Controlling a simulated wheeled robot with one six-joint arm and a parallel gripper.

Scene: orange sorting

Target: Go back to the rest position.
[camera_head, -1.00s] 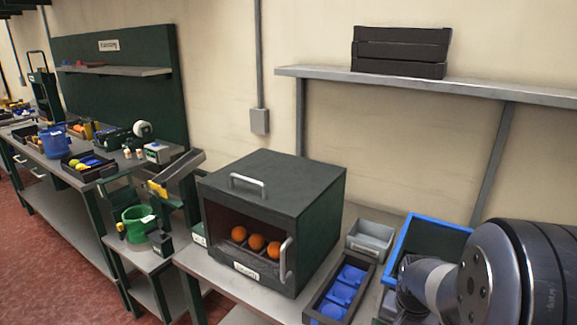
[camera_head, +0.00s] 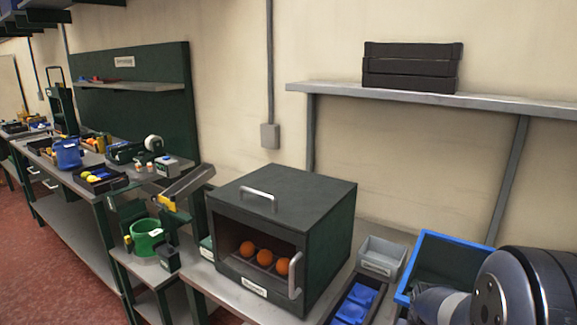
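My arm shows at the lower right in the head view, over the front of a blue-rimmed crate. My gripper is out of the picture, so its state is hidden. A dark green box (camera_head: 290,200) with an open-looking front and two handles stands on the grey bench (camera_head: 205,283). Three oranges (camera_head: 265,257) sit in a row inside it.
A small grey bin (camera_head: 383,257) and the blue-rimmed crate (camera_head: 425,240) stand close to my arm. A shelf (camera_head: 330,91) with stacked dark crates (camera_head: 411,68) runs above. A green bucket (camera_head: 146,238) and a cluttered workbench (camera_head: 100,193) are at left. Red floor shows at lower left.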

